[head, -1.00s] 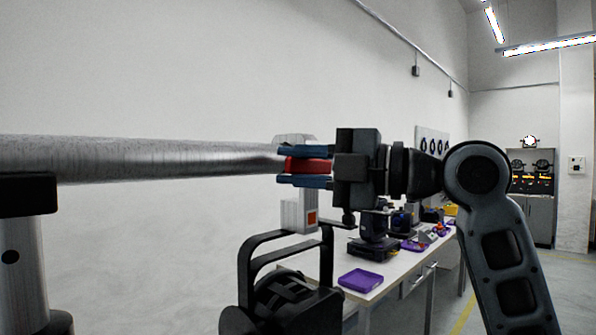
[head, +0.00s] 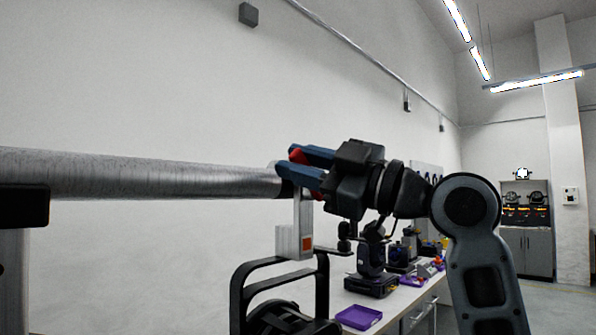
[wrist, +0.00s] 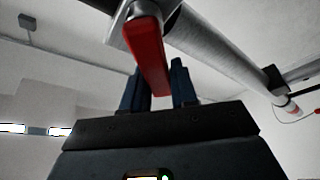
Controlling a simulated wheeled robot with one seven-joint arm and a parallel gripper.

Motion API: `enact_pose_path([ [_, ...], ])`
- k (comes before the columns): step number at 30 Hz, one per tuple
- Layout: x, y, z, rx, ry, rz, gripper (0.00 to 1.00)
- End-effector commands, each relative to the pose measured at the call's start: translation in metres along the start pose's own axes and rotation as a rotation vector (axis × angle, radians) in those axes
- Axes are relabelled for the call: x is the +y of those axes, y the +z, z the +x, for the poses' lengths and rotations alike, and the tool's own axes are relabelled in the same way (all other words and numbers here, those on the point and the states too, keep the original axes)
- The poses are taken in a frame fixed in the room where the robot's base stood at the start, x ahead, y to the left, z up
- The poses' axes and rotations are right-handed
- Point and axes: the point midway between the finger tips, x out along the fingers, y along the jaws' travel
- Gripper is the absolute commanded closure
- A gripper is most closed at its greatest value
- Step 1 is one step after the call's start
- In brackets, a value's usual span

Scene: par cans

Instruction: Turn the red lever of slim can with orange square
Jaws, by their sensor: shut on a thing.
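The slim can (head: 288,241) hangs on a pale arm below the end of the grey pipe (head: 150,175) and has an orange square (head: 307,243) on its side. Its red lever (head: 298,156) sits at the pipe end, mostly hidden by my fingers in the head view. My gripper (head: 293,163) has blue fingers and is shut on the red lever, reaching in from the right and tilted. In the wrist view the red lever (wrist: 149,62) runs down between the two fingers of my gripper (wrist: 158,78), nearer the left one.
A black can with a yoke (head: 285,318) stands low in front. A long table (head: 395,303) behind carries a purple tray (head: 358,317) and several devices. A grey cabinet (head: 527,250) stands at the far right.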

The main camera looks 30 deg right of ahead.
Motion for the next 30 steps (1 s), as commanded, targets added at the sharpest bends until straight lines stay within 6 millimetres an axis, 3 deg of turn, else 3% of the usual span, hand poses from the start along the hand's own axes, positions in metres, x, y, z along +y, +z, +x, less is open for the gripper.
enact_pose_path([
  [20, 0.0037, 0.0012, -0.0005, -0.003, 0.025, 0.058, 1.0],
  [21, 0.0038, 0.0012, -0.0005, -0.003, 0.025, 0.057, 0.69],
  [27, 0.0037, 0.0008, -0.0003, -0.002, 0.025, 0.057, 0.51],
  [30, 0.0037, 0.0007, -0.0002, -0.002, 0.024, 0.057, 0.51],
])
